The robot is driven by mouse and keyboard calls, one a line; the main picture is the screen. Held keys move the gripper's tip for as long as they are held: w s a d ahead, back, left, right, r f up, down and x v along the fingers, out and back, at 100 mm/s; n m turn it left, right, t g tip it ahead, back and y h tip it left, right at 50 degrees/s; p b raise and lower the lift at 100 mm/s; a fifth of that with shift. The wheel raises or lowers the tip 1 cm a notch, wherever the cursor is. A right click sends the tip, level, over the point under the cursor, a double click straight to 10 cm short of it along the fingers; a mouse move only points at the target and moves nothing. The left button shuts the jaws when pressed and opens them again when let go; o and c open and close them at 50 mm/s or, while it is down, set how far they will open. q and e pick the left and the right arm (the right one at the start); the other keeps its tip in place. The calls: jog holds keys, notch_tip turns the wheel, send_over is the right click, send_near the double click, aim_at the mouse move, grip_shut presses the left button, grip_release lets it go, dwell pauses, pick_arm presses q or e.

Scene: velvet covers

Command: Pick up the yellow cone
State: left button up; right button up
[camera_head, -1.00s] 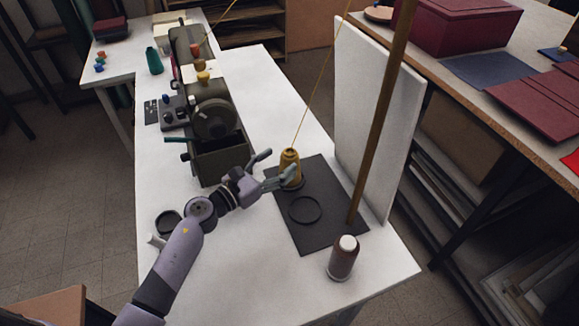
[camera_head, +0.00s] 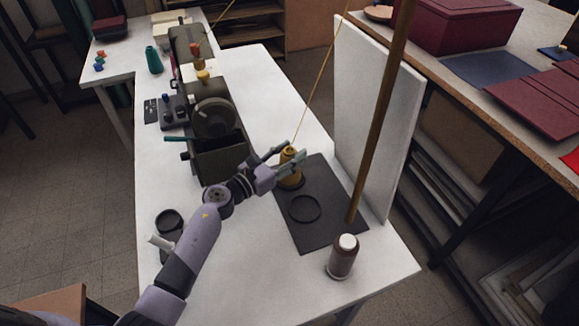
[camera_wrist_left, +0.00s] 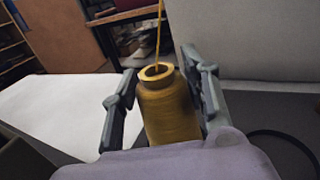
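The yellow cone (camera_head: 290,168) stands upright on the black mat (camera_head: 332,208) on the white table, with a yellow thread running up from its top. My left gripper (camera_head: 286,157) reaches it from the lower left, with a finger on either side of the cone. In the left wrist view the cone (camera_wrist_left: 168,104) sits between the two spread fingers (camera_wrist_left: 163,98). A gap shows between the left finger and the cone; the right finger is close beside it. The cone's base is hidden by my gripper's body. My right gripper is in neither view.
A black ring (camera_head: 305,208) lies on the mat in front of the cone. A brown spool with a white top (camera_head: 343,256), a wooden pole (camera_head: 378,125) and a white upright panel (camera_head: 372,115) stand to the right. A dark machine (camera_head: 215,140) stands to the left.

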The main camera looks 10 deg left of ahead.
pick_arm(q)
grip_shut()
dwell(0.3)
